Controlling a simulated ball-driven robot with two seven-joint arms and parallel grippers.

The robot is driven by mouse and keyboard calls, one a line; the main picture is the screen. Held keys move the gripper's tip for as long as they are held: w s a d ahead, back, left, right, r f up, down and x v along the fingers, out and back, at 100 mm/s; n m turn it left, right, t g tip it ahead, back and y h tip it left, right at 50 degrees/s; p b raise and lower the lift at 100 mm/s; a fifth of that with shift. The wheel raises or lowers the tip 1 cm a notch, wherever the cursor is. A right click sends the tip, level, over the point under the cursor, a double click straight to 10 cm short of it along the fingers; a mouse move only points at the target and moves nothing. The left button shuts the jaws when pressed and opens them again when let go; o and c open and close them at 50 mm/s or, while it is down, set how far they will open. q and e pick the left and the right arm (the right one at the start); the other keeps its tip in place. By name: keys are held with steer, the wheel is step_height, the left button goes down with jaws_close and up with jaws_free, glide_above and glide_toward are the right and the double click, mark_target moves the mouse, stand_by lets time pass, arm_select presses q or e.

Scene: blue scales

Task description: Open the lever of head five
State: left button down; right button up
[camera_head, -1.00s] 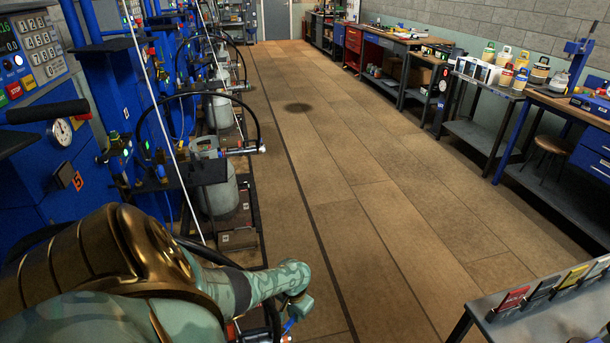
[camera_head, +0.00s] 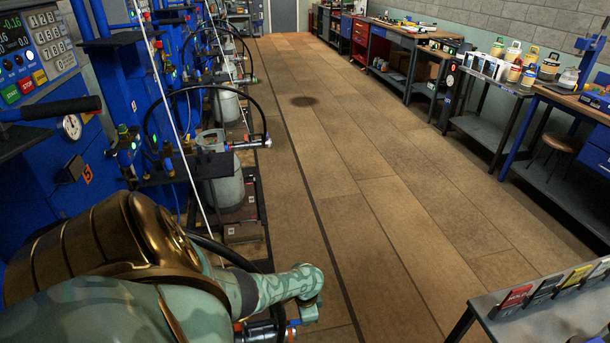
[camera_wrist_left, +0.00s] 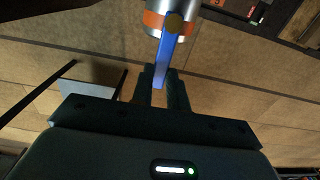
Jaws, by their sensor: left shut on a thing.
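In the left wrist view a blue lever (camera_wrist_left: 167,52) extends from a silver filling head (camera_wrist_left: 178,20) with an orange band. My left gripper (camera_wrist_left: 160,82) is shut on the lever's free end, with a dark finger on each side. In the head view my left arm reaches in from the lower left, and a filling head (camera_head: 262,331) on a black hose shows beside my wrist at the bottom edge. The finger contact is hidden there. My right gripper is not in view.
A row of blue scales with grey gas cylinders (camera_head: 222,182) and hoses runs along the left. Workbenches (camera_head: 400,40) line the right wall. A grey table (camera_head: 545,318) with coloured cards stands at the lower right. The tiled floor between is clear.

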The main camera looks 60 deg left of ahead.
arm_select(q)
steer(key=shift+s+f, duration=0.1)
steer(key=shift+s, duration=0.05)
stand_by(0.3)
steer(key=c, duration=1.4)
jaws_free()
steer(key=shift+o, duration=0.2)
step_height(320, 180, up, 16)
steer(key=p, duration=1.1)
